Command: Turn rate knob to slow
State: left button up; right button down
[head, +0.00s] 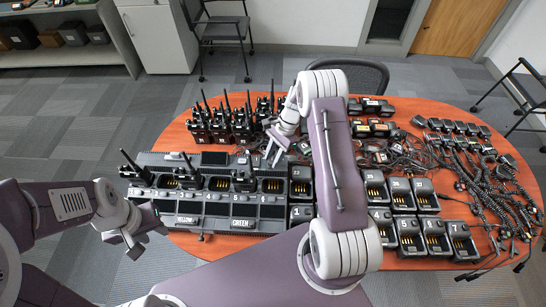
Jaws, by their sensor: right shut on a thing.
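A long dark charging station (215,212) lies on the near left of the table, with YELLOW and GREEN labels on its front. A small display (214,158) is at its back edge. My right gripper (272,158) reaches down to the station's back edge, right of the display. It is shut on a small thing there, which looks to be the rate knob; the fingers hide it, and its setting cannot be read. My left gripper (142,240) is open and empty off the station's front left corner.
Upright black radios (222,125) stand close behind the station. Single chargers (410,235) fill the table to the right of my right arm. Cables and handsets (485,180) crowd the orange table's (182,135) right end. Chairs (345,75) stand behind it.

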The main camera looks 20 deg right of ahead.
jog(key=n+g, duration=0.1)
jog(key=n, duration=0.1)
jog(key=n+g+h, duration=0.1)
jog(key=n, duration=0.2)
jog(key=shift+w+n+b, duration=0.2)
jog(key=shift+n+b, duration=0.1)
jog(key=shift+b, duration=0.05)
jog(key=shift+a+n+g+h+b, duration=0.15)
jog(key=shift+n+g+h+b, duration=0.3)
jog(key=shift+n, duration=1.75)
jog(key=shift+h, duration=0.25)
jog(key=c, duration=1)
grip_release()
jog(key=shift+c, duration=0.2)
